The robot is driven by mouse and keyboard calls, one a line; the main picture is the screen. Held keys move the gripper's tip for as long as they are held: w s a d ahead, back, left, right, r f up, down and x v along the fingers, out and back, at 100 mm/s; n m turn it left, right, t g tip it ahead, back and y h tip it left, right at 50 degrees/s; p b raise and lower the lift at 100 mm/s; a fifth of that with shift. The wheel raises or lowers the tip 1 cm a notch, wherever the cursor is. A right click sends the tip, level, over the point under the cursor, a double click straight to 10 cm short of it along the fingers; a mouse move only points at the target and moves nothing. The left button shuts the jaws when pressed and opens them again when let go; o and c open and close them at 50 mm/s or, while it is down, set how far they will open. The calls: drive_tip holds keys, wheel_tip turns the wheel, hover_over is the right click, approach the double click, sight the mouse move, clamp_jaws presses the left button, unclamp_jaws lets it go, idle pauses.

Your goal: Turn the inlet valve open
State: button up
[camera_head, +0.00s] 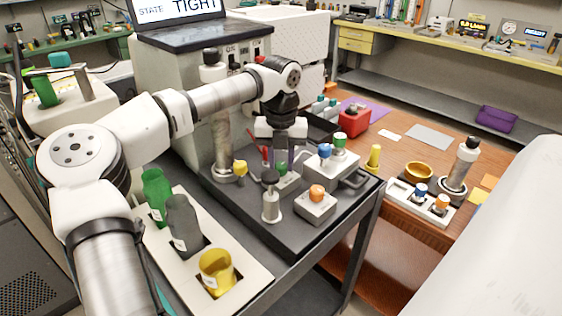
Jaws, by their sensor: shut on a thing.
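My gripper (281,152) points down over the dark equipment deck (296,240), in front of the grey instrument box. Its fingers are closed around a small part on the deck, where the inlet valve seems to be. The fingers hide most of this part, so its handle angle cannot be read. A thin red piece (265,155) stands just left of the fingers. A small block with a green knob (283,168) sits just below them.
A block with blue and green knobs (330,168) is to the right. Bottles and a yellow cup (216,271) fill the left tray. The screen (180,9) reads "STATE TIGHT".

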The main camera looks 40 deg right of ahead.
sight(281, 164)
idle(0.4)
drive_tip(key=o, duration=1)
wheel_tip(281, 164, up, 14)
drive_tip(key=shift+f, duration=0.1)
idle(0.5)
